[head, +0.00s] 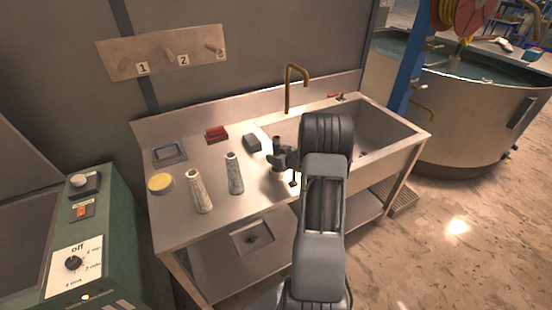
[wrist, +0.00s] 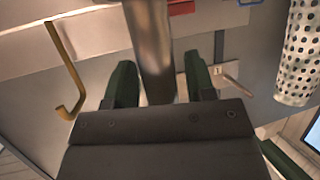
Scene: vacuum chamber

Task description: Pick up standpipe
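A smooth grey metal pipe (wrist: 150,40), which looks like the standpipe, shows in the middle of the wrist view. It runs from the top edge down between the two fingers of my gripper (wrist: 160,85). The fingers are apart, one on each side, with a clear gap on the right and a narrow one on the left. In the head view my gripper (head: 284,160) is over the sink bench, and most of the pipe is hidden there behind my gripper and arm. The pipe's lower end is out of the wrist view.
Two perforated pale tubes (head: 200,190) (head: 234,173) stand left of my gripper on the steel bench (head: 185,225). A brass tap (head: 288,92) rises behind.

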